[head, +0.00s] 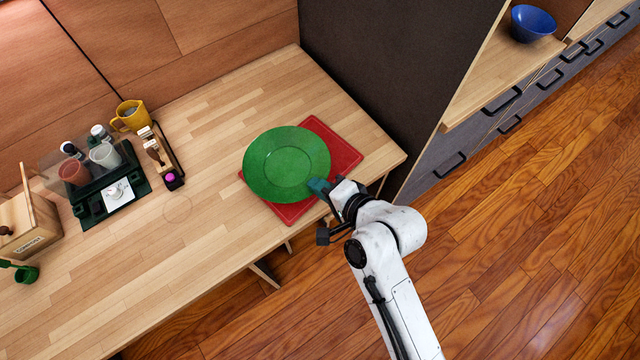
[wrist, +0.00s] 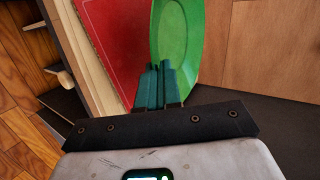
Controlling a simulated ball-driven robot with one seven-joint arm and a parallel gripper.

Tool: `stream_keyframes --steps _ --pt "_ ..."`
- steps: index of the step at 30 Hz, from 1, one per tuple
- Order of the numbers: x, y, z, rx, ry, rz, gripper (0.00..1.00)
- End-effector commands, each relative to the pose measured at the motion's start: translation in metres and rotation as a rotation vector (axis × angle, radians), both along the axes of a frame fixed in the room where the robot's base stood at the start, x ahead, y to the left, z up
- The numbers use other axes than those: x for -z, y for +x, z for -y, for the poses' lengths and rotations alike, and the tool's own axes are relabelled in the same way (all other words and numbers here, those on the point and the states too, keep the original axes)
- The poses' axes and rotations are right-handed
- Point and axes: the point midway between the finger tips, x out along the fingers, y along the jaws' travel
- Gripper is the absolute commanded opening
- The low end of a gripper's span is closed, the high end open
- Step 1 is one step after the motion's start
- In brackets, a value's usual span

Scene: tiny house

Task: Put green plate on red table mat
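The green plate (head: 287,165) is above or on the red table mat (head: 345,150), covering its middle and reaching past its left edge. Mat corners show at the right and bottom. I cannot tell whether the plate touches the mat all over or is held slightly above it. My gripper (head: 318,187) is at the plate's lower-right rim. In the wrist view its teal fingers (wrist: 160,88) are close together on the rim of the green plate (wrist: 178,40), with the red mat (wrist: 112,40) to the left. The exact grip is partly hidden by the fingers.
A yellow mug (head: 130,115), a dark caddy with cups (head: 108,175), a small dark holder (head: 165,160) and a wooden box (head: 25,225) stand on the table's left. The table (head: 205,230) is clear between them and the plate. A dark panel (head: 385,80) borders the table's right end.

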Motion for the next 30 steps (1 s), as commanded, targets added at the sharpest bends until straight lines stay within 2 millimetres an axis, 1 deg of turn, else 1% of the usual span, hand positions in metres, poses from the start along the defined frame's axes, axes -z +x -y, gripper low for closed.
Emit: stream_keyframes --steps 1,2,6,11,16,20,26,27,30 --pt "0.006 0.008 0.000 0.003 0.002 0.004 0.00" --pt "0.010 0.012 0.000 0.002 0.002 0.005 0.00" --pt "0.023 0.022 0.001 0.001 0.003 0.006 0.00" --pt "0.032 0.030 0.001 0.002 0.002 0.005 0.00" --pt "0.056 0.030 0.001 0.001 0.002 0.002 0.00" --pt "0.062 0.030 0.001 0.001 0.003 0.006 0.00" --pt "0.062 0.030 0.001 0.001 0.002 0.005 0.00" --pt "0.064 0.029 0.001 0.002 0.001 0.002 0.07" --pt "0.064 0.029 0.001 0.002 0.001 0.002 0.15"
